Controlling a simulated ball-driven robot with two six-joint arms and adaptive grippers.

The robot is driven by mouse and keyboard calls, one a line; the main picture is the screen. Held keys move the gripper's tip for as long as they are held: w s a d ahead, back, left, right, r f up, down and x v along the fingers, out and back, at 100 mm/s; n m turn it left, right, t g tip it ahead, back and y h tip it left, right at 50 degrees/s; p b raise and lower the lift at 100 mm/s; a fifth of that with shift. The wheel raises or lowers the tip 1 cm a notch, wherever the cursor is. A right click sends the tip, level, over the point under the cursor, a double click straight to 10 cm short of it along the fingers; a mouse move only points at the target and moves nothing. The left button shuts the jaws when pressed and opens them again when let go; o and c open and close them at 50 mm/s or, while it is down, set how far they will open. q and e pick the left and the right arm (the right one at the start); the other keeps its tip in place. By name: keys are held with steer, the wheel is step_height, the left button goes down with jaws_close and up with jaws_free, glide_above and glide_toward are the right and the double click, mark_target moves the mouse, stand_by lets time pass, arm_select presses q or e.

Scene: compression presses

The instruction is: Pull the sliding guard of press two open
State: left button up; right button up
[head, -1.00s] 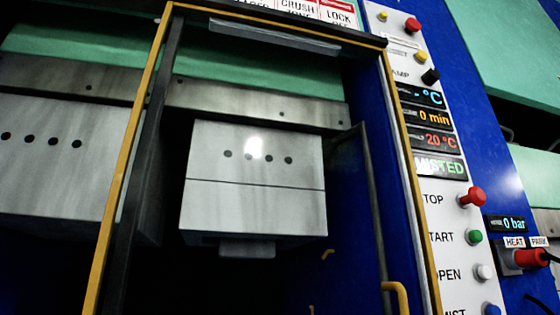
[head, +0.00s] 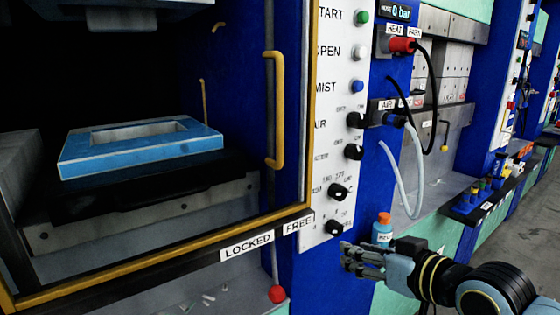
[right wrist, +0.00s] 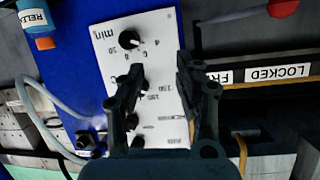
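A press with a yellow-edged guard frame (head: 150,256) fills the left of the head view. An upright yellow handle (head: 278,110) stands at the guard's right side. LOCKED (head: 246,247) and FREE (head: 298,225) labels sit on the bottom rail. No press number is readable. My right gripper (head: 350,258) is below and right of the handle, near the bottom of the control panel, apart from the handle. In the right wrist view its fingers (right wrist: 160,72) are spread and empty in front of the panel. My left gripper is not in view.
The white control panel (head: 330,130) has buttons and black knobs. A blue mould (head: 140,145) lies inside the press. A red ball knob (head: 277,294) hangs below the rail. A blue bottle with an orange cap (head: 383,230) stands behind my gripper. A hose (head: 402,180) and cables hang nearby.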

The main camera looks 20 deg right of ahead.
steer(key=s+a+r+n+t+y+p, duration=0.1)
steer(key=a+r+y, duration=0.15)
steer(key=r, duration=0.75)
steer(key=s+a+r+n+t+y+p, duration=0.1)
steer(key=a+r+n, duration=0.15)
steer(key=r, duration=0.65)
steer(key=n+y+p, duration=0.1)
steer(key=y+p, duration=0.1)
glide_toward(283, 89)
steer(key=shift+t, duration=0.3)
steer(key=b+x, duration=0.2)
steer(key=x, duration=0.8)
steer(key=shift+s+f, duration=0.1)
steer(key=shift+w+a, duration=0.2)
steer(key=shift+w, duration=0.15)
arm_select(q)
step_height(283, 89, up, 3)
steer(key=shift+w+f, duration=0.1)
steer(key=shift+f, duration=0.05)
arm_select(e)
steer(key=shift+f, duration=0.1)
jaws_close()
